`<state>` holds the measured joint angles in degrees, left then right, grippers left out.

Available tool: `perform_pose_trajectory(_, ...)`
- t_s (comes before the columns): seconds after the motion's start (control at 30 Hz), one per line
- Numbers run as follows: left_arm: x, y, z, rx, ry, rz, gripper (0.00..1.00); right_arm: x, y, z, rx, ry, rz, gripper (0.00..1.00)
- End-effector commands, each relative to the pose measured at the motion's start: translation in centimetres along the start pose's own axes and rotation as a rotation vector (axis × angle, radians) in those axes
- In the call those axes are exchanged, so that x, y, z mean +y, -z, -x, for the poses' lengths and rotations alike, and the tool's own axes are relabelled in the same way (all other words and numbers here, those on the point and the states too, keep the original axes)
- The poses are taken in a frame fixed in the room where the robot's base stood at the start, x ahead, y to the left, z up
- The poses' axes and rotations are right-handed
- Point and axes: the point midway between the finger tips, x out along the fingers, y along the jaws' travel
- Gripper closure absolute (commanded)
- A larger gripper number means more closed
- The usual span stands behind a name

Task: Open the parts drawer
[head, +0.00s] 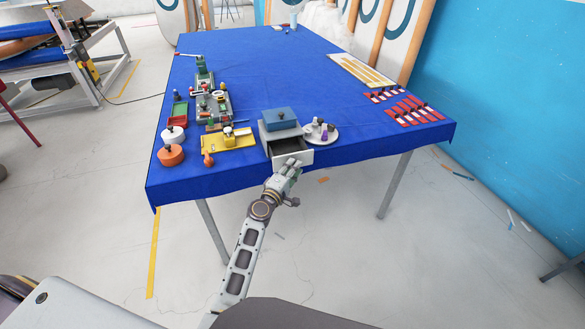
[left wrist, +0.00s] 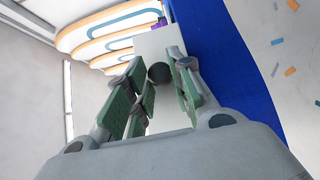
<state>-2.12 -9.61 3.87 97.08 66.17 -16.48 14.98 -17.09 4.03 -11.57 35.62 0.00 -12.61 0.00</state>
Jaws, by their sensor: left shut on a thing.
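The parts drawer (head: 305,157) is a pale drawer in a small grey cabinet (head: 268,132) at the front edge of the blue table. It stands pulled out toward me, and its dark inside shows behind the front. My left gripper (head: 290,168) is at the drawer front. In the left wrist view the green-padded fingers (left wrist: 158,88) are shut on a dark round knob (left wrist: 159,72) against the pale drawer front (left wrist: 152,42). Part of the knob is hidden by the fingers. My right gripper is not in view.
A blue box (head: 280,117) sits on the cabinet. A white plate (head: 331,137) with small items is right of it. A yellow tray (head: 215,145), orange pot (head: 171,155) and white pot (head: 174,134) are left. Red-handled items (head: 408,112) lie right. The table's (head: 270,70) far middle is clear.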

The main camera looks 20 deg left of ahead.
Motion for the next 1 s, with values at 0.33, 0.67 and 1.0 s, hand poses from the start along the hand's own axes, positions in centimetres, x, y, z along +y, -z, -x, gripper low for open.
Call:
perform_pose_trajectory(0.33, -0.1, 0.0, 0.0, 0.0, 0.002, 0.0, 0.55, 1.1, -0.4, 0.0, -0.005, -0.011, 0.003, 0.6)
perform_pose_trajectory(0.67, -0.1, 0.1, 0.1, 0.0, 0.001, 0.0, 0.55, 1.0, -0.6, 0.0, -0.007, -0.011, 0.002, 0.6)
perform_pose_trajectory(1.0, -0.1, 0.1, 1.6, 0.001, 0.002, -0.002, 0.55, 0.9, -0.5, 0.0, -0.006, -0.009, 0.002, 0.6)
